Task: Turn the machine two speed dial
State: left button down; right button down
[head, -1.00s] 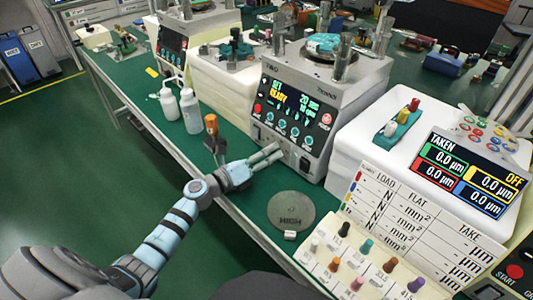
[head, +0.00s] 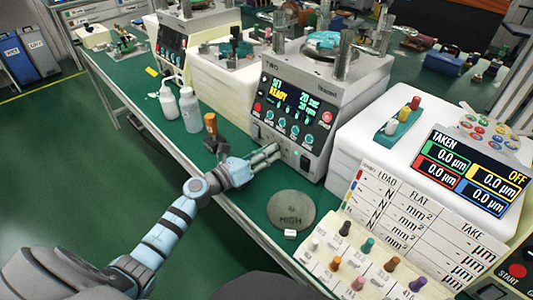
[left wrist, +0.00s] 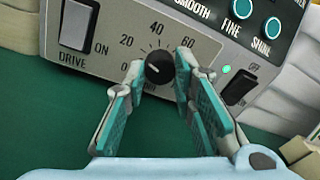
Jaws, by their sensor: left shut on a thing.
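Machine two (head: 318,85) is a pale grey box with a dark control panel reading "READY" in yellow. In the left wrist view, its black round speed dial (left wrist: 158,67) sits in a printed scale showing 20, 40 and 60. My left gripper (head: 277,152) reaches the lower front of the machine. In the left wrist view, its teal-padded fingers (left wrist: 159,72) are shut on the dial, one on each side. In the head view, the fingers hide the dial. My right gripper is in neither view.
A DRIVE switch (left wrist: 78,23) and a black rocker switch (left wrist: 239,87) flank the dial, with a lit green lamp (left wrist: 226,69). A round HIGH plate (head: 291,210) lies on the green bench. White bottles (head: 190,110) and an orange-handled tool (head: 211,124) stand left of my gripper.

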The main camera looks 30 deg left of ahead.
pick_arm(q)
jog(key=m+b, duration=0.1)
jog(key=m, duration=0.4)
jog(key=m+y+b, duration=0.1)
jog(key=m, duration=0.4)
jog(key=shift+m, duration=0.3)
jog(key=m+b, duration=0.1)
jog(key=m, duration=0.1)
jog(key=shift+m, duration=0.3)
jog(key=m+b, duration=0.1)
jog(key=m, duration=0.2)
jog(key=shift+d+y+b, duration=0.1)
jog(key=shift+y+b, duration=0.2)
jog(key=shift+b, duration=0.05)
jog(key=m+b, duration=0.2)
jog(key=m, duration=0.2)
jog(key=shift+f+m+b, duration=0.15)
jog(key=shift+m+b, duration=0.15)
jog(key=shift+m+t+y+b, duration=0.3)
jog(key=shift+m+b, duration=0.65)
jog(key=shift+m, duration=0.25)
jog(key=shift+m+b, duration=0.8)
jog(key=shift+m, duration=0.1)
jog(key=shift+m+b, duration=0.45)
jog(key=shift+m, duration=0.15)
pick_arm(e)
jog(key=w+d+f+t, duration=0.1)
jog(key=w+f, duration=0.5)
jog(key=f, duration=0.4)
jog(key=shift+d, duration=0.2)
